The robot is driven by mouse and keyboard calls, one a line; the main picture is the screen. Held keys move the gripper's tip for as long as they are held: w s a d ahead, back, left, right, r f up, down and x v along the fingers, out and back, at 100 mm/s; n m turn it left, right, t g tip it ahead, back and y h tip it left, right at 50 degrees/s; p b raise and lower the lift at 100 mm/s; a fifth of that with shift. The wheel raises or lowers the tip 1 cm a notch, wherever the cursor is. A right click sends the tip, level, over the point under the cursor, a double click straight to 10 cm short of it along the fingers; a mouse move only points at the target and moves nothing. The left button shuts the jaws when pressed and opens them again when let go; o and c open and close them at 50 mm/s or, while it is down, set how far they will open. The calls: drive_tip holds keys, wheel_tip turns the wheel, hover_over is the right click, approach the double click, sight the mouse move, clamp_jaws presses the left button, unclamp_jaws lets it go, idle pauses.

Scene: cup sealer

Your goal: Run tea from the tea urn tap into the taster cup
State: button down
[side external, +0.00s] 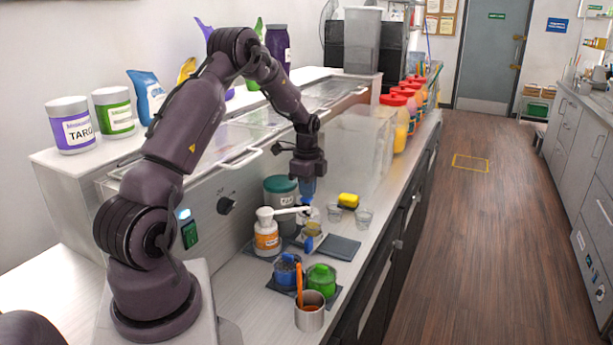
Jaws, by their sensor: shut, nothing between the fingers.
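My gripper (307,198) points straight down above the counter, just right of a grey canister with a dark green lid (281,186), which may be the tea urn. Its blue fingertips are shut with nothing between them. Below the fingertips is a small cluster with a yellowish cup-like item (313,228) and a blue part; it is too small to tell whether this is the tap or the taster cup. Two small clear cups (334,213) (363,217) stand to the right, apart from the gripper. No running tea can be made out.
A white pump bottle with an orange label (266,238) stands close left of the gripper. Red-lidded jars (394,122) stand farther back.

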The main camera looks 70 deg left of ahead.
wheel_tip(320, 180, up, 14)
idle(0.5)
idle(1.3)
drive_tip(key=shift+s+d+r, duration=0.2)
drive_tip(key=shift+s+r, duration=0.05)
drive_tip(key=shift+r, duration=0.3)
drive_tip(key=shift+f, duration=0.1)
wheel_tip(320, 180, down, 14)
drive_tip(key=shift+r, duration=0.1)
idle(0.4)
